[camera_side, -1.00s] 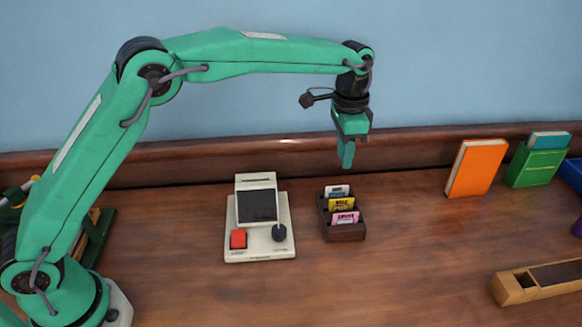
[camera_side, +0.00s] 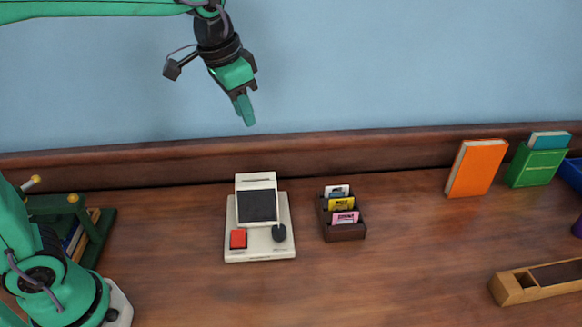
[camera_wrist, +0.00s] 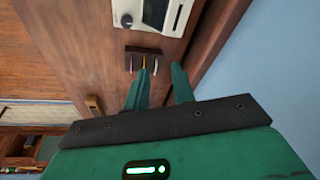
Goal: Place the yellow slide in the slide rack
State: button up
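The dark wooden slide rack (camera_side: 345,233) stands on the wood surface near the middle of the side view. The yellow slide (camera_side: 341,204) sits upright in its middle slot, between a white slide (camera_side: 337,191) at the back and a pink slide (camera_side: 345,217) in front. My gripper (camera_side: 246,112) is high in the air, up and left of the rack, apart from everything. In the wrist view my gripper (camera_wrist: 161,70) shows a gap between its green fingers with nothing held. The rack (camera_wrist: 140,51) and the yellow slide's edge (camera_wrist: 145,63) show small beyond the fingers.
A white slide viewer (camera_side: 288,211) with a dark screen, red button and dark knob stands left of the rack. The surface between rack and block is clear.

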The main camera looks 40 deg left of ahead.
jog(key=s+a+f+n+t, duration=0.1)
jog(key=s+a+f+n, duration=0.1)
jog(key=s, duration=0.6)
jog(key=s+a+f+n+t, duration=0.1)
jog(key=s+a+f+n, duration=0.1)
jog(key=s+a, duration=0.3)
jog(key=s+f, duration=0.1)
jog(key=s, duration=0.3)
jog(key=shift+s+t+y, duration=0.2)
jog(key=shift+t+y, duration=0.1)
